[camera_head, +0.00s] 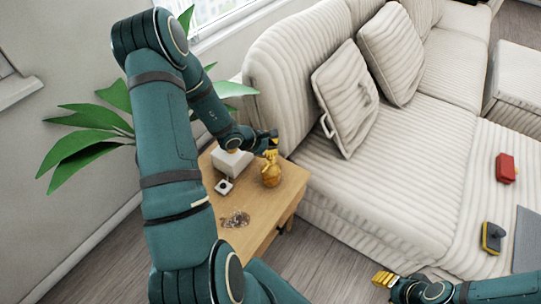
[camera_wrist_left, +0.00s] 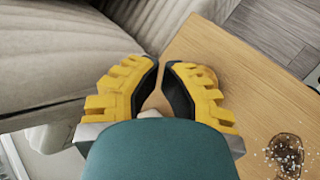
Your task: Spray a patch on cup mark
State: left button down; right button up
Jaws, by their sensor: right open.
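The cup mark (camera_head: 235,219) is a dark patch on the wooden side table (camera_head: 258,232). In the left wrist view the mark (camera_wrist_left: 286,155) is dark brown with white specks, at the lower right. My left gripper (camera_head: 271,154) is over the far right part of the table, beyond the mark. Just below its fingers is a rounded golden object (camera_head: 271,175); I cannot tell whether they touch. In the left wrist view its fingertips (camera_wrist_left: 162,66) are close together with a narrow gap. My right gripper (camera_head: 383,279) is open and empty near the sofa's front edge.
A white box (camera_head: 232,162) and a small white item (camera_head: 224,186) stand on the table. The striped sofa (camera_head: 400,170) holds cushions, a red object (camera_head: 505,168) and a yellow-and-black object (camera_head: 491,238). A plant (camera_head: 85,150) stands behind my left arm.

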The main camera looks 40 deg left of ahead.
pick_arm(q)
jog(key=shift+r+p, duration=1.2)
jog(key=shift+r, duration=1.55)
